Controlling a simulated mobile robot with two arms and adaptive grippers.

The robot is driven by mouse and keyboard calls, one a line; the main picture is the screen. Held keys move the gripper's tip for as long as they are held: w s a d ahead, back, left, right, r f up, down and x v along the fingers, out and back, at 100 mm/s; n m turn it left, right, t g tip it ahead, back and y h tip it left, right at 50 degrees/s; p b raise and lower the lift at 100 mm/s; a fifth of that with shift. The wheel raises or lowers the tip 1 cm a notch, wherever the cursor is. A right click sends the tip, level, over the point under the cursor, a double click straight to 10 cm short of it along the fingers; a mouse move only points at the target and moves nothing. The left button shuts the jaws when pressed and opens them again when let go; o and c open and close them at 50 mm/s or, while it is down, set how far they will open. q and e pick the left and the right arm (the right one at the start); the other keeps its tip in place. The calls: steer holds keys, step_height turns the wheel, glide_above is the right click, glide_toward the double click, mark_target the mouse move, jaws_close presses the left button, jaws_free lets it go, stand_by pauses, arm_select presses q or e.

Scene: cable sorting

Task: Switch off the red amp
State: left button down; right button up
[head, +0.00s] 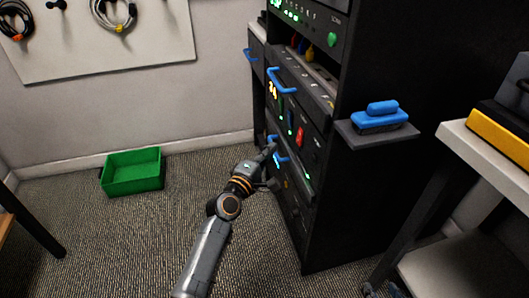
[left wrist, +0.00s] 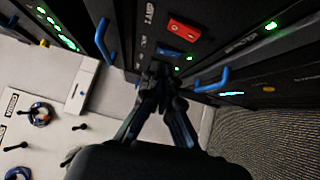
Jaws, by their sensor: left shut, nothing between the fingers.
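A red switch-like block (head: 299,136) sits on the front of the black rack; in the left wrist view the red block (left wrist: 184,30) shows small marks, with a blue block (left wrist: 178,58) beside it. I cannot tell the switch's position. A small green light (left wrist: 189,59) glows near the blue block. My left gripper (head: 271,150) is low at the rack's front, left of and below the red block. In the left wrist view its fingertips (left wrist: 160,72) are together and empty, close to the blue block; contact is unclear. My right gripper is not in view.
Blue handles (head: 282,80) stick out from the black rack (head: 370,190) near my gripper. A side shelf (head: 352,132) holds a blue brush-like object (head: 380,116). A green bin (head: 133,171) stands on the open carpet at left. Cables (head: 114,12) hang on a wall board.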

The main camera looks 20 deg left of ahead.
arm_select(q)
steer(key=shift+r+v, duration=0.2)
steer(key=shift+v, duration=1.15)
arm_select(e)
steer(key=shift+s+d+f+g, duration=0.25)
steer(key=shift+s+f+g, duration=0.3)
steer(key=shift+s, duration=0.15)
steer(key=shift+s+d+f+g, duration=0.25)
steer(key=shift+s+f+g, duration=0.3)
steer(key=shift+s, duration=0.15)
